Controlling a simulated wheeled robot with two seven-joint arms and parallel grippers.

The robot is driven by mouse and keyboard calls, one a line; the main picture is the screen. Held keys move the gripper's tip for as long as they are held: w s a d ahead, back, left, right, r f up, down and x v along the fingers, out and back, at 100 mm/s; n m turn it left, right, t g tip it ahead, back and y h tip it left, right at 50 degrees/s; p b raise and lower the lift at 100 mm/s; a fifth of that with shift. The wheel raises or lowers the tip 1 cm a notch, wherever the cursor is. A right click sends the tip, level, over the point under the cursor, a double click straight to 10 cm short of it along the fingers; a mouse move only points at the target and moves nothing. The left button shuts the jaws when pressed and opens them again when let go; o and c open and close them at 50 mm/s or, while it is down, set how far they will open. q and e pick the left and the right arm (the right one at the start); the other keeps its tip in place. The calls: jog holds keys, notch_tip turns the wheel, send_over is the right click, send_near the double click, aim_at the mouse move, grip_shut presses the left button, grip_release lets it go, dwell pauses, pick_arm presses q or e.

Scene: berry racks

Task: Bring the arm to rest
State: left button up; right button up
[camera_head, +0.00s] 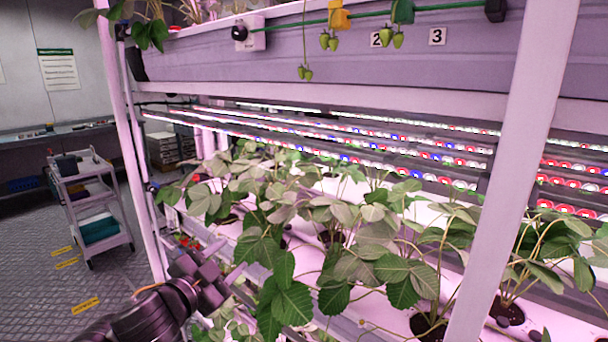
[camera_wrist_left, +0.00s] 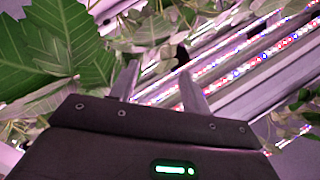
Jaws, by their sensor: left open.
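My left arm comes in from the bottom left of the head view. Its gripper (camera_head: 236,274) is at the front edge of the lower rack shelf, beside the leaves of the berry plants (camera_head: 290,300). In the left wrist view the two fingers of the gripper (camera_wrist_left: 160,82) stand apart with nothing seen held between them. A large green leaf (camera_wrist_left: 65,45) is close to the left of the fingers. My right gripper is not in view.
A white rack post (camera_head: 515,170) stands at the right. Lamp bars (camera_head: 350,150) run above the plants. Green berries (camera_head: 328,41) hang from the upper trough (camera_head: 300,65). A trolley (camera_head: 92,200) stands at the left, with open floor (camera_head: 40,285) before it.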

pick_arm(q)
jog(key=s+a+f+n+g+y, duration=0.35)
jog(key=s+f, duration=0.35)
jog(key=f, duration=0.5)
jog(key=s+a+f+n+g+y, duration=0.2)
jog(key=s+f+n, duration=0.2)
jog(key=s+f, duration=0.5)
jog(key=s+a+f+n+g+y, duration=0.1)
jog(key=s+a+f+n+g, duration=0.15)
jog(key=s+f, duration=0.55)
jog(key=s+a+f+n+g, duration=0.1)
jog(key=s+f+g, duration=0.35)
jog(key=s, duration=0.45)
notch_tip(320, 180, down, 28)
jog(key=s+g, duration=0.1)
jog(key=s, duration=0.2)
jog(key=s+a+f+g, duration=0.1)
jog(key=s+a+f, duration=0.1)
jog(key=s+f, duration=1.3)
jog(key=shift+s+a, duration=0.25)
jog(key=shift+a, duration=0.15)
